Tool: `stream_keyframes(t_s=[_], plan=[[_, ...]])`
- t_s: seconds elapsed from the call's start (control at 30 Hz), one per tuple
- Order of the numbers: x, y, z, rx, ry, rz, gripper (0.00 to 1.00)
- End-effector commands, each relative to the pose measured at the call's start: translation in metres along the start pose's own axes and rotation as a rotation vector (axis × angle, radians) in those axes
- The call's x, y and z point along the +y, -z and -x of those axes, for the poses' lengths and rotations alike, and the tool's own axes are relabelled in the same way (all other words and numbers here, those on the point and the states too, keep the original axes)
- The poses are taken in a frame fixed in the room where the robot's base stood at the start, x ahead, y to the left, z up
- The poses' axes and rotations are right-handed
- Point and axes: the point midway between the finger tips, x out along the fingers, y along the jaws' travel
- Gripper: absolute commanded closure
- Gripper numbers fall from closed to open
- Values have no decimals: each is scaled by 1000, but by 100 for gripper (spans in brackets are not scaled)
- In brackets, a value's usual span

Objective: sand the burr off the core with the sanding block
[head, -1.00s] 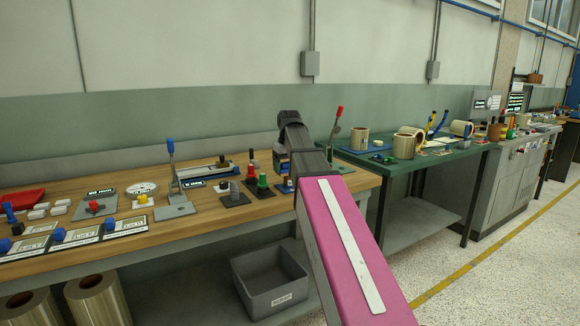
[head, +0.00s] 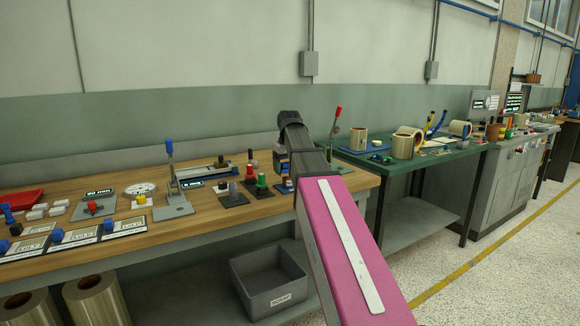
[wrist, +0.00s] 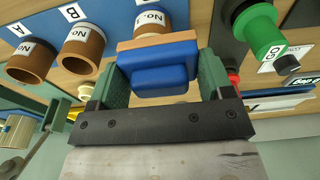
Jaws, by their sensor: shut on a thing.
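My gripper (wrist: 160,78) is shut on the sanding block (wrist: 158,68), a blue block with a tan face along its far edge. The green fingers press on its two sides. In the wrist view, brown tubular cores stand on a blue board marked A (wrist: 27,20) and B. One core (wrist: 155,20), labelled "No.", is just beyond the block's tan face; I cannot tell whether they touch. Two other cores (wrist: 82,48) (wrist: 32,62) are to the left. No burr can be made out. In the head view my gripper (head: 284,165) is over the wooden bench's right end, mostly hidden by my arm.
A green-knobbed plug (wrist: 262,35) stands close right of the gripper in the wrist view. A lever press (head: 172,180) and several fixtures occupy the wooden bench (head: 220,222). A grey scrap bin (head: 270,283) is below. A green table (head: 395,166) with larger tubes adjoins at right.

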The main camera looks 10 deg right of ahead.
Motion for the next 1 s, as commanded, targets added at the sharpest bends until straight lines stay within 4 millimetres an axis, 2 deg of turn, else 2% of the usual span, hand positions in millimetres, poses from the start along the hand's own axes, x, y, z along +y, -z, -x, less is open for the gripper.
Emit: stream_keyframes(t_s=[0.1,0.23,0.67,0.83,1.0], plan=[[-7,-1,0,-1,3,0,53],[-5,-1,0,-1,3,-1,53],[21,0,2,0,2,-1,53],[17,0,2,0,2,0,53],[5,0,1,0,2,1,53]])
